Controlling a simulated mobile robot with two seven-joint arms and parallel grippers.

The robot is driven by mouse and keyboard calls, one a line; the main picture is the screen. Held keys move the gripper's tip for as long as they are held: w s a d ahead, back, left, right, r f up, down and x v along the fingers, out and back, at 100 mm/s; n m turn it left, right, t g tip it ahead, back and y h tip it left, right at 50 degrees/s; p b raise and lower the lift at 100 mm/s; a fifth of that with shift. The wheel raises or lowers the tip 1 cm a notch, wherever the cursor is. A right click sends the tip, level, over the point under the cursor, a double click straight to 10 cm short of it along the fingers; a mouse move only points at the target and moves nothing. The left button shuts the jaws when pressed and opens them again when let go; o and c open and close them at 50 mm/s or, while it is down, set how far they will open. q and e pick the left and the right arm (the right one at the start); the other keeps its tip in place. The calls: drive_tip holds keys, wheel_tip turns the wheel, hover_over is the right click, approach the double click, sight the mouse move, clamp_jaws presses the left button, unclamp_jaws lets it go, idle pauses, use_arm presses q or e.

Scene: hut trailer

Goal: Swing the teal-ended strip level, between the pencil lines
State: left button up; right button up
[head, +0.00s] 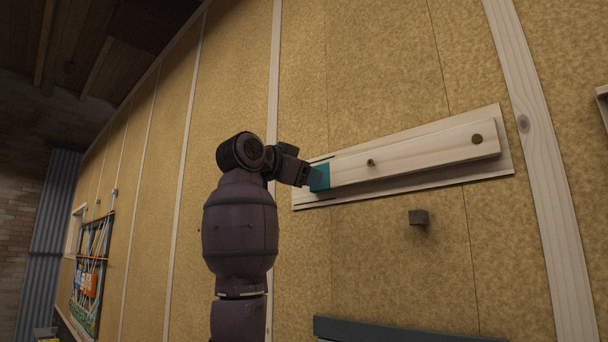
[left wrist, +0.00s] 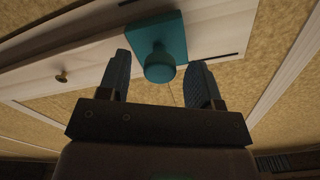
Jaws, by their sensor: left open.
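The pale wooden strip (head: 425,153) lies on a longer backing board (head: 505,165) on the wall, with a teal left end (head: 321,178). It runs roughly along the board. A dark pencil line (head: 321,159) shows above the teal end, and another dark mark lies below it. In the left wrist view a teal knob (left wrist: 160,66) stands out from the teal plate (left wrist: 150,29). My left gripper (head: 307,176) is at the teal end, and its open fingers (left wrist: 160,79) are on either side of the knob, with gaps showing. My right gripper is not in view.
A brass stud (head: 370,163) and a round fastener (head: 477,139) are on the strip. A small dark block (head: 418,217) sticks out of the wall below the board. A dark ledge (head: 400,331) is lower down. Upright battens (head: 540,140) cross the wall.

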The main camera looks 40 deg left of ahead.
use_arm(q)
drive_tip(key=shift+s, duration=0.1)
drive_tip(key=s+a+b, duration=0.1)
drive_tip(key=s+b, duration=0.2)
drive_tip(key=s, duration=0.7)
drive_tip(key=shift+s, duration=0.3)
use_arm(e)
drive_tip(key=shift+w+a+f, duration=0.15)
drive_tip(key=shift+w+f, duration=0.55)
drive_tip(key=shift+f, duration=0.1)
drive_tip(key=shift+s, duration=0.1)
